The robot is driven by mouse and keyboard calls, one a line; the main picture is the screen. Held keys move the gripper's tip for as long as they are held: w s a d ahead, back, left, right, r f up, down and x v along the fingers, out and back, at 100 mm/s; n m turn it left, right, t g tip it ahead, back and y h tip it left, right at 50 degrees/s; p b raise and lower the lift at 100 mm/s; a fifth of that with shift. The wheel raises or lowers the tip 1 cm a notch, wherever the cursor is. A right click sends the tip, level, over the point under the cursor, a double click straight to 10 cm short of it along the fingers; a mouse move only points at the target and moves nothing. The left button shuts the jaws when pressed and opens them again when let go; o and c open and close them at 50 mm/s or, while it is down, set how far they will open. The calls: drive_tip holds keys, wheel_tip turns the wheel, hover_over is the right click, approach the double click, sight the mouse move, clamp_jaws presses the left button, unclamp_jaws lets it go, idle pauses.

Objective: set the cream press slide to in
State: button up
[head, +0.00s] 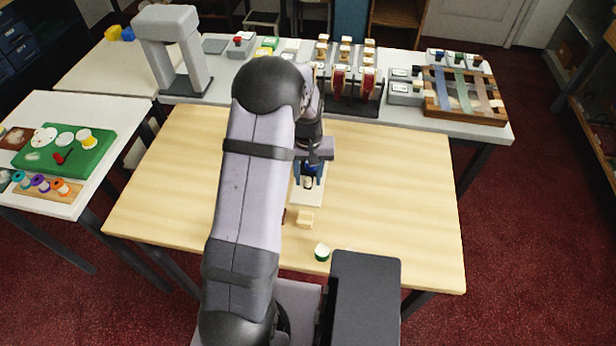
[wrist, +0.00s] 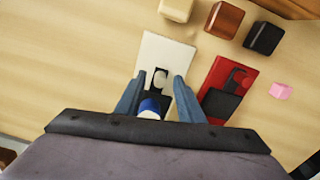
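The cream press (wrist: 155,50) is a flat cream plate with a dark slot, lying on the wooden table; in the head view its plate (head: 306,199) shows below my gripper. A rounded cream piece (wrist: 160,78), apparently the slide, sits at the slot. A blue and white round piece (wrist: 150,106) is nearer my wrist, partly hidden by the gripper body. My gripper (wrist: 160,78) is open, its two blue fingers apart on either side of the slot; it also shows over the plate in the head view (head: 308,175). Contact with the slide cannot be told.
A similar red press (wrist: 218,75) lies just right of the cream one. A cream block (wrist: 176,9), a brown block (wrist: 225,19), a black block (wrist: 264,38) and a pink block (wrist: 281,90) are nearby. A green-and-white cup (head: 322,252) stands near the table's front. The table's right side is clear.

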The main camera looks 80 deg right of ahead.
drive_tip(key=shift+r, duration=0.1)
drive_tip(key=shift+r+b, duration=0.85)
drive_tip(key=shift+r, duration=2.7)
drive_tip(key=shift+w, duration=0.2)
drive_tip(key=c, duration=0.8)
drive_tip(key=shift+n+h, duration=0.5)
drive_tip(key=shift+h, duration=0.1)
drive_tip(key=w+r, duration=0.2)
drive_tip(key=w+d+r, duration=0.1)
drive_tip(key=w+r, duration=0.1)
drive_tip(key=shift+d+r, duration=0.1)
drive_tip(key=shift+r, duration=0.25)
clamp_jaws()
drive_tip(key=w+a+r+n, duration=0.2)
drive_tip(key=a+r+n, duration=0.1)
drive_tip(key=a+n, duration=0.3)
drive_tip(key=s+a+f+n, duration=0.1)
drive_tip(key=a+f+n, duration=0.1)
drive_tip(key=n, duration=0.9)
drive_tip(key=s+a+f+n+g+h, duration=0.1)
drive_tip(key=f+n, duration=0.1)
drive_tip(key=n, duration=0.8)
drive_tip(key=shift+a+f+n+b, duration=0.15)
drive_tip(key=shift+a+n+b, duration=0.15)
drive_tip(key=shift+a+n, duration=0.1)
